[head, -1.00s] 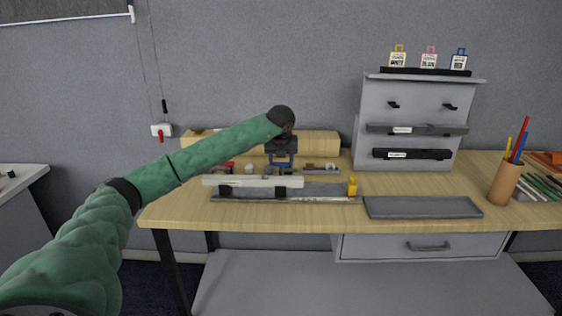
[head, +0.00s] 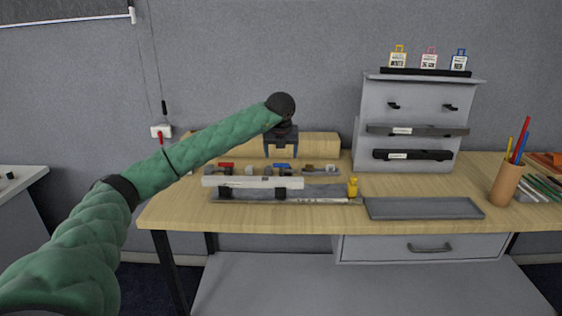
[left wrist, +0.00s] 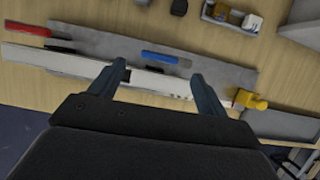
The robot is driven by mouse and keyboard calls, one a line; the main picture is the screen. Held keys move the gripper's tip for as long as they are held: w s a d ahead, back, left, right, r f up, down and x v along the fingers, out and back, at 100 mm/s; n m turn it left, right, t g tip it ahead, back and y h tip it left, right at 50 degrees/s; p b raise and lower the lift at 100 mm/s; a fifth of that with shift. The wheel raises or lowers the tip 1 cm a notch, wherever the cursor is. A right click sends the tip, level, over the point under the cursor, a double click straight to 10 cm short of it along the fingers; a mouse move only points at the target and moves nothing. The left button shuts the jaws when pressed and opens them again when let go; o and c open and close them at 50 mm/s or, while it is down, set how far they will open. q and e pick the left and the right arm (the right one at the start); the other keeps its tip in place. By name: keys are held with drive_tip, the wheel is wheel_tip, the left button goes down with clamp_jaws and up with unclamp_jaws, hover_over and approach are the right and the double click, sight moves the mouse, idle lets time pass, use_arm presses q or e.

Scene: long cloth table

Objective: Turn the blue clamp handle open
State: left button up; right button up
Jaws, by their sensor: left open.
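The blue clamp handle (head: 282,166) lies at the back of a grey fixture (head: 330,193) on the table. It also shows in the left wrist view (left wrist: 160,57), lying roughly along the fixture. My left gripper (head: 281,156) is open and empty, just above the blue handle in the head view. In the left wrist view its two fingertips (left wrist: 158,70) are spread wide, and the blue handle lies beyond and between them, apart from both. A red handle (left wrist: 27,29) is at the fixture's left; it also shows in the head view (head: 227,165). My right gripper is out of view.
A long pale bar (head: 252,182) lies along the fixture, with a yellow piece (head: 352,187) at its right end. A grey tray (head: 423,207) lies to the right. A grey rack (head: 412,118) stands behind it, and a pencil cup (head: 504,184) stands at far right.

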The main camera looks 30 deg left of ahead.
use_arm(q)
drive_tip(key=shift+v, duration=1.45)
